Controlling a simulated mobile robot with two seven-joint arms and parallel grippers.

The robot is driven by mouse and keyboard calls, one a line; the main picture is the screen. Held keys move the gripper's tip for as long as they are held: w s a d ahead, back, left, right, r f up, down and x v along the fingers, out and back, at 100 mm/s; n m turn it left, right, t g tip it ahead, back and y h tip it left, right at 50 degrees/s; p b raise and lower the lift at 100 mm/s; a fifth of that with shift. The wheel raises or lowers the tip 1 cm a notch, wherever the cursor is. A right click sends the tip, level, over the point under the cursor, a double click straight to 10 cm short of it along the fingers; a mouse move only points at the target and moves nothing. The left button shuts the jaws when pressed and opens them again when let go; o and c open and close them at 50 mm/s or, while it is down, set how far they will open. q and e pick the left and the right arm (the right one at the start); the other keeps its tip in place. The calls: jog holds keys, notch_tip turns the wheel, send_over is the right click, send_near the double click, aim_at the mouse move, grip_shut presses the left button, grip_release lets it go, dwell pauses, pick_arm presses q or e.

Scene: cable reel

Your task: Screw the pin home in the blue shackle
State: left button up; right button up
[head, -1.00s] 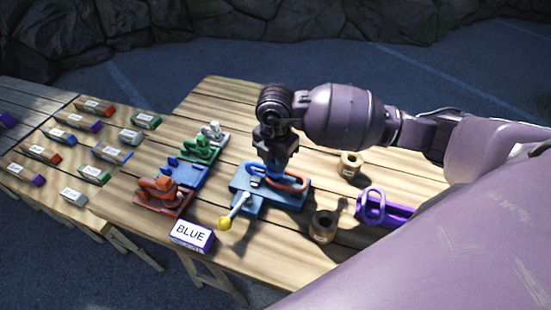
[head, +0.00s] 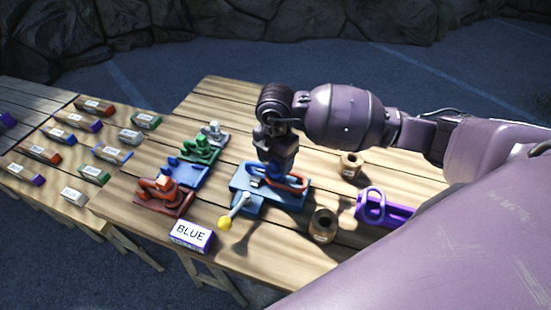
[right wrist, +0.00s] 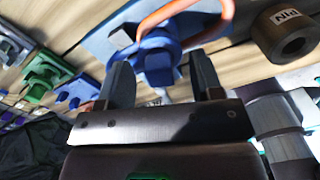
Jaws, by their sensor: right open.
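The blue shackle (right wrist: 158,58) shows in the right wrist view on a blue base plate, with an orange link (right wrist: 185,12) looped beside it. In the head view the base plate (head: 240,178) and the orange link (head: 296,186) lie under my right gripper (head: 272,172). That gripper is open; its two fingers (right wrist: 162,88) stand either side of the near end of the shackle in the right wrist view. I cannot tell whether they touch it. The pin cannot be made out clearly there. My left gripper is not in view.
A lever with a yellow ball (head: 225,223) sticks out at the plate's front. A BLUE label block (head: 191,236) and red (head: 162,196) and green (head: 200,149) fixtures stand left.

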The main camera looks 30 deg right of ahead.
jog(key=shift+o, duration=1.3)
notch_tip(320, 180, up, 11)
jog(key=shift+f, duration=0.15)
